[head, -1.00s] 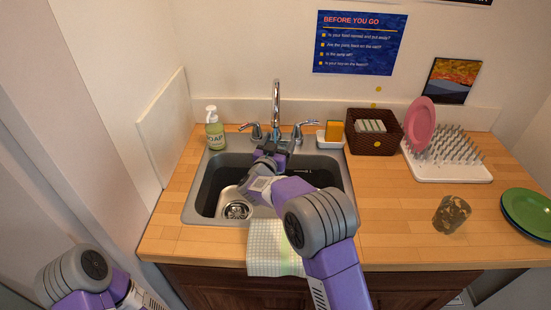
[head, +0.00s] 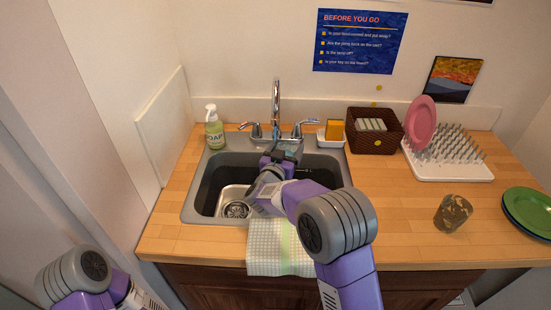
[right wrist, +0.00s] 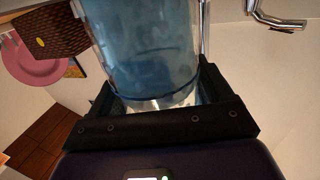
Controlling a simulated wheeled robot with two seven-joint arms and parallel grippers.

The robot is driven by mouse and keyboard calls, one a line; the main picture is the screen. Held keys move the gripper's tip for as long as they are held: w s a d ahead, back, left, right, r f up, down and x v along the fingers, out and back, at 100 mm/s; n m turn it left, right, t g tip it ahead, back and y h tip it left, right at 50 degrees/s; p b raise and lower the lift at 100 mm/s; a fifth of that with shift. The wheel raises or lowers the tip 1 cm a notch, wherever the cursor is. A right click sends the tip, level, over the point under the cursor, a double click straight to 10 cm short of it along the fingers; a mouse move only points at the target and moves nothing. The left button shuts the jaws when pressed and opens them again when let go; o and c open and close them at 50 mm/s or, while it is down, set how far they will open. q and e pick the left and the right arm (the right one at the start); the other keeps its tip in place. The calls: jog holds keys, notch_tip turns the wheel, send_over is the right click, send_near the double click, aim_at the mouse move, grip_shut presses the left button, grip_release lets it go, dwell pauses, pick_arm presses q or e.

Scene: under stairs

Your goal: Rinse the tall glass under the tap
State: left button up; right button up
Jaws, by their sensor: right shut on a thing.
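My right gripper (head: 285,152) is over the back of the sink, just in front of the tap (head: 276,105). It is shut on a bluish clear tall glass (right wrist: 150,45), which fills the middle of the right wrist view between the fingers. In the head view the glass is mostly hidden by the gripper and tap. The tap's chrome end (right wrist: 275,18) shows at the upper right of the wrist view, apart from the glass. I see no clear water stream. My left arm shows at the lower left of the head view, but its gripper is out of frame.
The steel sink (head: 195,200) has a drain at front left. A soap bottle (head: 214,128), sponge dish (head: 329,141), brown basket (head: 371,140) and dish rack (head: 450,173) line the back. A patterned tumbler (head: 452,213) and green plates (head: 530,205) stand right. A towel (head: 272,250) hangs in front.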

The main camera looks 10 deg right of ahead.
aim_at(293, 155)
jog(key=shift+s+d+r, duration=0.1)
jog(key=shift+s+d, duration=0.05)
jog(key=shift+s, duration=0.8)
jog(key=shift+s+d, duration=0.15)
jog(key=shift+s, duration=0.8)
jog(key=shift+s+r, duration=0.55)
jog(key=shift+s+d+r+p, duration=0.2)
jog(key=shift+s+r+p, duration=0.55)
jog(key=shift+s, duration=0.25)
jog(key=shift+s+d+r+p, duration=0.2)
jog(key=shift+s+r+p, duration=0.45)
jog(key=shift+s, duration=0.3)
